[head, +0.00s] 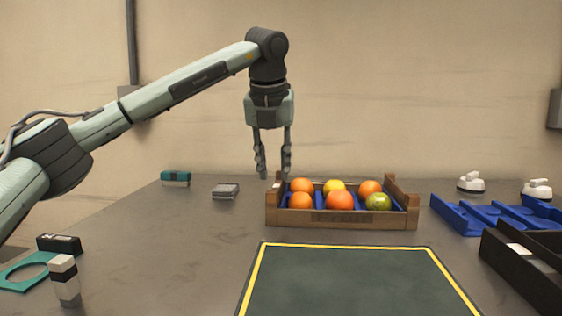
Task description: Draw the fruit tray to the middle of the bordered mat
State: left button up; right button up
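The fruit tray (340,218) is a brown wooden crate with a blue insert, standing on the table behind the mat. It holds several oranges (340,200), a yellow fruit (334,187) and a greenish fruit (378,202). The dark mat (350,282) with a yellow border lies in front of the tray, its near edge cut off by the picture. My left gripper (273,176) points down with its fingers apart and nothing between them, at the tray's left end. Whether it touches the tray I cannot tell. My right gripper is not in view.
Blue trays (490,217) and a black bin (528,262) stand at the right, with white knobbed objects (471,182) behind. A teal box (175,178) and a grey stack (225,191) lie back left. A teal ring plate (25,270) and a striped block (64,280) are front left.

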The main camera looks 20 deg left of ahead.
pick_arm(q)
jog(key=shift+s+r, duration=0.25)
jog(key=shift+s, duration=0.1)
jog(key=shift+x, duration=4)
grip_shut()
